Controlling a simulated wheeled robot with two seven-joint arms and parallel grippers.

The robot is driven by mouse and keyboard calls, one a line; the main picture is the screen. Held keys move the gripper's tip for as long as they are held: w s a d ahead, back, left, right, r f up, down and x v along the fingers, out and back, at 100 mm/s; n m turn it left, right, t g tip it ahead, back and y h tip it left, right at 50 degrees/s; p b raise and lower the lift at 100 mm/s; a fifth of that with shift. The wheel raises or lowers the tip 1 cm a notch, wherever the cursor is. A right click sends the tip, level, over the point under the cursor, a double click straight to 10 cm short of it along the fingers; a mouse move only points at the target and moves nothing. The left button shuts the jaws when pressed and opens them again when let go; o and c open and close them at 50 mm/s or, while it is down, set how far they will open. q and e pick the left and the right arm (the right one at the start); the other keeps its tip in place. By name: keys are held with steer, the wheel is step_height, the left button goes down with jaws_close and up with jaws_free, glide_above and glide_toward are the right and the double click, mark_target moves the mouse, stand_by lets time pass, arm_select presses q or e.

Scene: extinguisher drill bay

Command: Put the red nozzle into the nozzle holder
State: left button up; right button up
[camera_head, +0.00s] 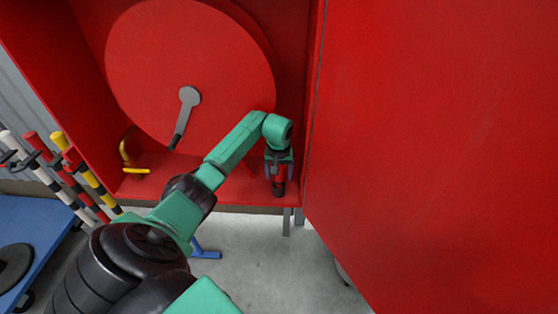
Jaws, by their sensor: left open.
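My left gripper (279,173) points down inside the red cabinet, near its right inner wall and floor. It is open, with its fingers to either side of a small red and dark piece, which looks like the red nozzle (279,187). The nozzle seems upright at the cabinet's front edge. I cannot tell whether the fingers touch it. The nozzle holder cannot be made out; it may be hidden behind the gripper and nozzle. My right gripper is not in view.
The cabinet (88,110) holds a large red hose reel (225,65) with a grey crank (187,105) and a yellow valve (128,155). A big red door (440,130) fills the right. Striped poles (85,175) and a blue cart (35,225) stand left. Grey floor lies below.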

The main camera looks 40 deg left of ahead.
arm_select(q)
step_height(320, 180, up, 14)
steer(key=s+d, duration=0.1)
steer(key=shift+s+d+r+b, duration=0.2)
steer(key=shift+s+b, duration=0.1)
steer(key=shift+s, duration=0.1)
